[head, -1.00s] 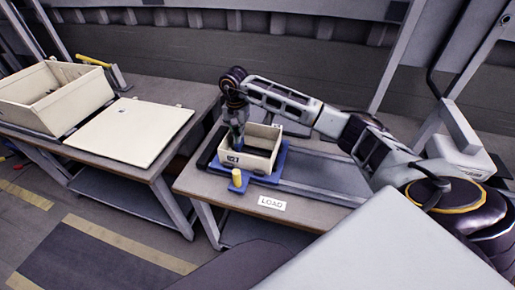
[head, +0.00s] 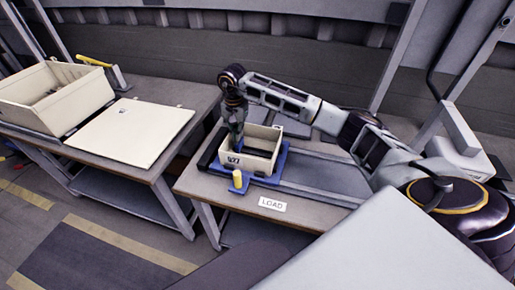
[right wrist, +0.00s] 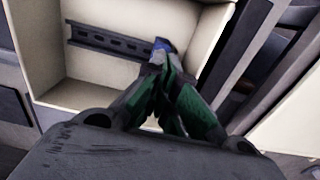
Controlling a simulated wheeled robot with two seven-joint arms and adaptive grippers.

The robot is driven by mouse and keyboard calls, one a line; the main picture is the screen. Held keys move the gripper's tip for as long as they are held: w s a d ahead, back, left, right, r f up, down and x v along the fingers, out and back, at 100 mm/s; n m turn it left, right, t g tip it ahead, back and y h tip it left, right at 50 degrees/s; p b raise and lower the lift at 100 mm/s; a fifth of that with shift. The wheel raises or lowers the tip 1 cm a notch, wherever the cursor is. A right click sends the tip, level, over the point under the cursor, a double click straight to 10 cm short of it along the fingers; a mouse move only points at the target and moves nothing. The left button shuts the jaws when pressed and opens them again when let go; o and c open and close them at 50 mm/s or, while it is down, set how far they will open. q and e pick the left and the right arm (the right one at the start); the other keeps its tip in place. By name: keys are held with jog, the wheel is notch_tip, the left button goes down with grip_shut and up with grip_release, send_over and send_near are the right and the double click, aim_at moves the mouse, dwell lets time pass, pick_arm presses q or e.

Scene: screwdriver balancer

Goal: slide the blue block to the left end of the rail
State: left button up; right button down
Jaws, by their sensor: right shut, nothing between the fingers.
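In the right wrist view, a dark slotted rail (right wrist: 110,42) lies inside a beige crate (right wrist: 50,60). A small blue piece, apparently the blue block (right wrist: 161,43), shows at the rail's right end in that view. My right gripper (right wrist: 160,62) is shut and empty. Its green and dark fingertips overlap the blue block's near side; whether they touch it I cannot tell. In the head view my right gripper (head: 237,146) reaches down into the left part of the crate (head: 262,158); its walls hide the rail and block. My left gripper is not in view.
The crate stands on a blue base (head: 273,179) with a yellow-topped blue fixture (head: 238,182) in front and a LOAD label (head: 272,205) nearby. On the left table are another beige crate (head: 75,108) and a flat cream panel (head: 130,133).

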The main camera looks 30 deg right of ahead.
jog(key=shift+r, duration=0.55)
jog(key=shift+r+p, duration=0.7)
jog(key=shift+r, duration=0.35)
jog(key=shift+d+r, duration=0.1)
jog(key=shift+r, duration=0.1)
jog(key=shift+r+p, duration=0.3)
jog(key=shift+r, duration=0.1)
jog(key=shift+r+p, duration=0.3)
jog(key=shift+r, duration=0.3)
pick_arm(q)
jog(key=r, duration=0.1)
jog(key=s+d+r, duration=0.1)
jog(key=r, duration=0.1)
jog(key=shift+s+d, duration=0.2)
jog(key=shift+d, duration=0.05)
pick_arm(e)
jog(key=shift+r, duration=0.4)
